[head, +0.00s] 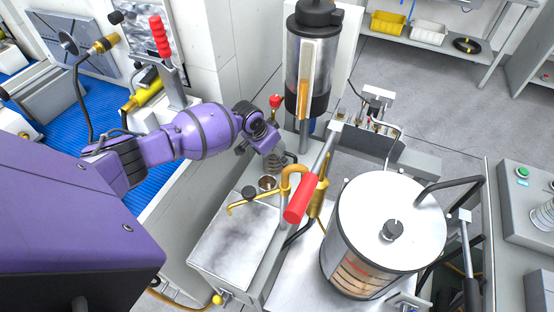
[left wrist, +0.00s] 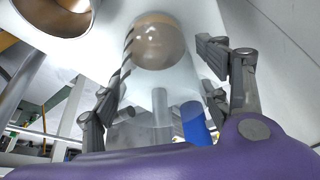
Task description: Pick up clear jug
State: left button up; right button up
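The clear jug (head: 275,162) is a small see-through vessel, partly hidden under my left gripper (head: 263,139) in the head view. In the left wrist view the jug (left wrist: 182,72) is a pale, see-through cylinder with a brownish round end. It lies between the two fingers of my left gripper (left wrist: 165,80), which are spread apart on either side of it. Whether the fingers touch the jug is hard to tell. My right gripper is not in view.
A metal cup-like opening (head: 267,182) is close in front of the jug. A tall dispenser (head: 308,60) stands behind to the right, and a red-handled lever (head: 300,199) rises at front right. A large white-lidded drum (head: 375,205) stands farther right.

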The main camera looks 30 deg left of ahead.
pick_arm(q)
jog(key=c, duration=0.8)
jog(key=shift+r, duration=0.2)
